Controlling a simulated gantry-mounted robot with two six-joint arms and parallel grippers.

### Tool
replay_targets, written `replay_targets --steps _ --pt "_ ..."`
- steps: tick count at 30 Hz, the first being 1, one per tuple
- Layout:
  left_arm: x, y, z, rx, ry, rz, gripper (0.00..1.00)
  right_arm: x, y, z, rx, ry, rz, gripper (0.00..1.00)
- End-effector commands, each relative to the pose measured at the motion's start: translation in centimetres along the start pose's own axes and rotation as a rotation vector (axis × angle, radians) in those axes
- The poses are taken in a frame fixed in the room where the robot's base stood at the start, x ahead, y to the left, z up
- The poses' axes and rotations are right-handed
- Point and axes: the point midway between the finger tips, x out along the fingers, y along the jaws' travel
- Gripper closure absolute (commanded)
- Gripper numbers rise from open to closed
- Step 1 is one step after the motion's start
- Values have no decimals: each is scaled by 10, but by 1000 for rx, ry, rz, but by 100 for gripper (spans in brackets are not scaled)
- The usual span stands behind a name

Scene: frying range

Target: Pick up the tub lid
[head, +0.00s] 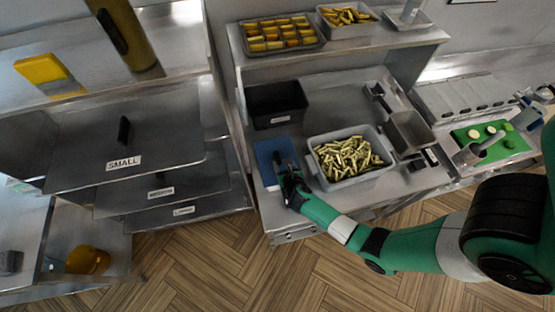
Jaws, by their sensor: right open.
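A flat blue panel (267,152), which looks like the tub lid, lies on the steel counter just left of a grey tub (350,180) filled with cut fries. My right gripper (283,170) reaches in from the right and is over the blue panel's right part, with its jaws open. It covers some of the panel, and I cannot tell whether the fingers touch it. My left gripper is not in view.
A black bin (276,103) stands behind the blue panel. An empty metal pan (408,132) is right of the tub. A tray of golden pieces (282,36) sits on the upper shelf.

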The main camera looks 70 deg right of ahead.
Motion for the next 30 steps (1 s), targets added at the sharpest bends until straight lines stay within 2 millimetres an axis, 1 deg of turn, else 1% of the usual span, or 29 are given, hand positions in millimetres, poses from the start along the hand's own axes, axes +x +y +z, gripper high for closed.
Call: replay_targets --steps 5,8,11,15,19,25,29,30 --pt "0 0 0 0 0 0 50 5 2 1 0 -1 0 40" --pt "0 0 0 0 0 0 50 17 5 1 0 0 0 40" --pt "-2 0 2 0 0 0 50 34 9 0 0 -1 0 40" --pt "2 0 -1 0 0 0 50 47 8 2 0 -2 -1 40" --pt "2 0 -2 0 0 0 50 52 8 1 0 -1 1 40" --pt "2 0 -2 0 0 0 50 52 8 0 0 -1 1 40" --pt "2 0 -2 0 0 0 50 52 8 0 0 -1 1 63" --pt "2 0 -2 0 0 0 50 52 8 0 0 -1 1 71"
